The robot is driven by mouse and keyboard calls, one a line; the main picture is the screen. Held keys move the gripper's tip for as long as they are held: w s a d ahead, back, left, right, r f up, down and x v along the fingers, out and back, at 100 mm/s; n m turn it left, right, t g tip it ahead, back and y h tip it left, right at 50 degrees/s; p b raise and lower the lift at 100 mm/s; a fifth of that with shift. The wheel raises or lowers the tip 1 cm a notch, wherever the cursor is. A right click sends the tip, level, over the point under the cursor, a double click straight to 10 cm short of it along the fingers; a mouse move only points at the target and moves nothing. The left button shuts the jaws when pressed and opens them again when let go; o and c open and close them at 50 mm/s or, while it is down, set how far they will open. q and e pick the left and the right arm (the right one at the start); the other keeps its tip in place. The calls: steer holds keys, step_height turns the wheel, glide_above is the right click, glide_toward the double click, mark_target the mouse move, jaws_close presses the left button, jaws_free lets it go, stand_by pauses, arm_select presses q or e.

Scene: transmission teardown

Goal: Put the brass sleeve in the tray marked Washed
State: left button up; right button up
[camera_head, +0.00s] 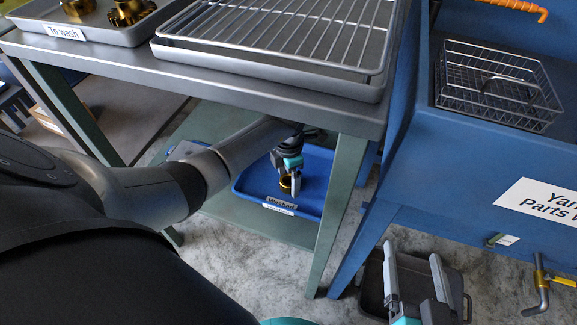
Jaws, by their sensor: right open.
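The brass sleeve (286,183) is a small gold ring low in the blue tray (314,186) on the table's lower shelf. The tray's front label seems to read Washed, though it is small and blurred. My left arm reaches under the tabletop, and my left gripper (289,178) points down into the tray, shut on the sleeve. A finger hides part of the sleeve, and I cannot tell whether the sleeve touches the tray floor. My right gripper (418,270) is open and empty at the bottom right, in front of the blue wash station.
A tray marked To wash (95,38) holds brass gears (130,12) on the tabletop, beside a wire rack on a metal tray (270,72). A green table leg (335,210) stands right of the blue tray. A wire basket (495,88) sits on the blue parts washer (480,165).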

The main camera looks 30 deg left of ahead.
mark_target(289, 179)
arm_select(q)
steer(key=shift+r, duration=0.15)
arm_select(e)
steer(key=shift+d, duration=0.1)
arm_select(q)
steer(key=shift+r+p, duration=0.4)
steer(key=shift+r, duration=0.1)
steer(key=shift+r+p, duration=0.3)
steer(key=shift+r, duration=0.2)
step_height(289, 179, up, 2)
steer(key=shift+r+p, duration=0.1)
steer(key=shift+p, duration=0.5)
step_height(289, 179, up, 2)
steer(key=shift+r+p, duration=0.1)
steer(key=shift+p, duration=0.5)
steer(key=shift+r+p, duration=1.35)
steer(key=shift+r, duration=1.45)
arm_select(e)
steer(key=s+d+f+g+h, duration=0.3)
steer(key=s+d+g+h, duration=0.2)
steer(key=d+g, duration=0.4)
steer(key=shift+s+d+f+g, duration=0.25)
steer(key=shift+d+f+g, duration=0.05)
steer(key=shift+d+f, duration=0.1)
